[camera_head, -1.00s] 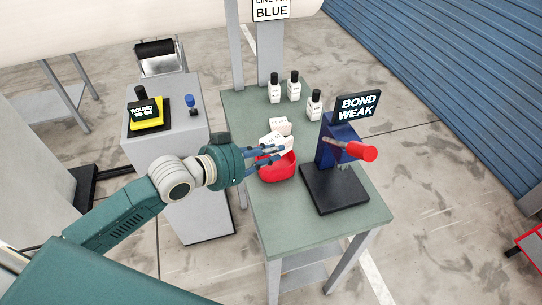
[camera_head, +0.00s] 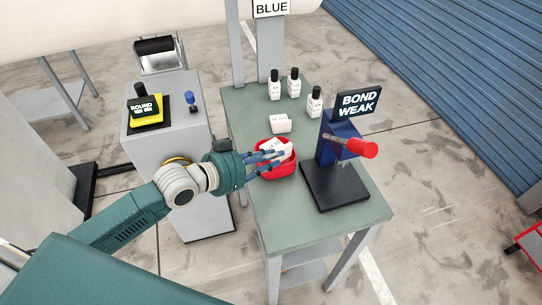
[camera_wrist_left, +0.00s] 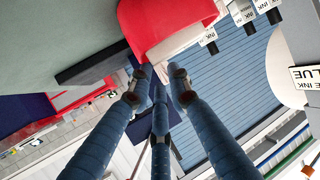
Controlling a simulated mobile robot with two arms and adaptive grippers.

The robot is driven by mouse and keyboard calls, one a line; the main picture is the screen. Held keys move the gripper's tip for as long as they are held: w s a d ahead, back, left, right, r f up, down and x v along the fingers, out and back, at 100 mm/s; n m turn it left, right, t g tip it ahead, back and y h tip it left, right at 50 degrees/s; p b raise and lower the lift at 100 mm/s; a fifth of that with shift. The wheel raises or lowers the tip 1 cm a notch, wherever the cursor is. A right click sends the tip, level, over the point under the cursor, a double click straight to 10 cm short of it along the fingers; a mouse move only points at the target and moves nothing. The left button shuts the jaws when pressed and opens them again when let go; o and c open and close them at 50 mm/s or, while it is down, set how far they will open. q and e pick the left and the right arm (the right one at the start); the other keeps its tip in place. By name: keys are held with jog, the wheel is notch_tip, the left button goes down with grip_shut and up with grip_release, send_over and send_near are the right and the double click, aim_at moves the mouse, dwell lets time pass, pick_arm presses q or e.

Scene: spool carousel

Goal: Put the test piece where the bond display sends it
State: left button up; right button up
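The bond display (camera_head: 358,104) reads "BOND WEAK" on top of the blue tester (camera_head: 338,143) with its black base and red-knobbed lever. A white piece with print (camera_head: 274,148) lies tilted inside the red bin (camera_head: 284,171) on the green table; I cannot tell for sure that it is the test piece. My left gripper (camera_head: 271,157) is at the bin's left side, fingers over its rim. In the left wrist view its fingers are spread with a gap between them, close to the red bin (camera_wrist_left: 165,22). My right gripper is in neither view.
Another white block (camera_head: 281,123) sits behind the bin. Several white bottles with black caps (camera_head: 293,86) stand at the table's back. A grey cabinet (camera_head: 175,135) at the left carries a yellow device (camera_head: 147,120) and a blue-knobbed part (camera_head: 191,102). The table's front (camera_head: 300,230) is clear.

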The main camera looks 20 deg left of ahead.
pick_arm(q)
jog(key=shift+o, duration=1.2)
jog(key=shift+r, duration=0.2)
jog(key=v, duration=1.2)
jog(key=shift+r+b, duration=0.3)
jog(key=shift+b, duration=0.15)
